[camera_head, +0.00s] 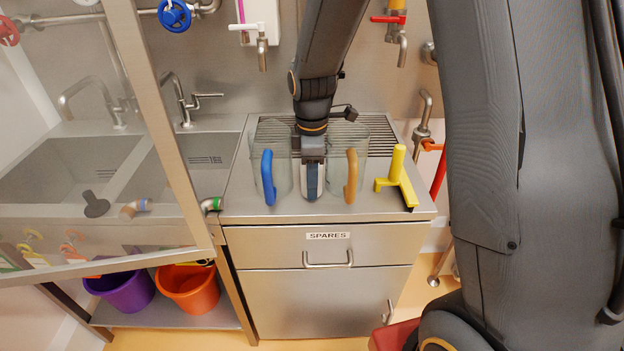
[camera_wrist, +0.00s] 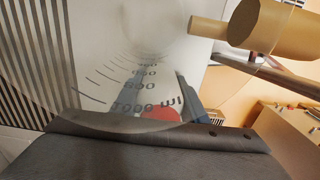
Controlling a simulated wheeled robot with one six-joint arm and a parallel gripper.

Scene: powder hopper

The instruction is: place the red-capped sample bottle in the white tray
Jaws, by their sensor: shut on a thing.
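My gripper (camera_head: 312,186) points down between two clear jugs on the steel counter. In the wrist view it is shut around a red cap (camera_wrist: 160,113), seen through the glass of a jug (camera_wrist: 120,68) with ml marks. The rest of the sample bottle is hidden or too blurred to make out. In the head view no red cap shows at the fingers. I cannot make out the white tray in either view.
The blue-handled jug (camera_head: 267,177) stands close left of my gripper, the orange-handled jug (camera_head: 351,175) close right. A yellow squeegee (camera_head: 396,180) is further right. A framed clear panel (camera_head: 178,150) crosses the left, before the sinks. The SPARES drawer (camera_head: 328,248) is below.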

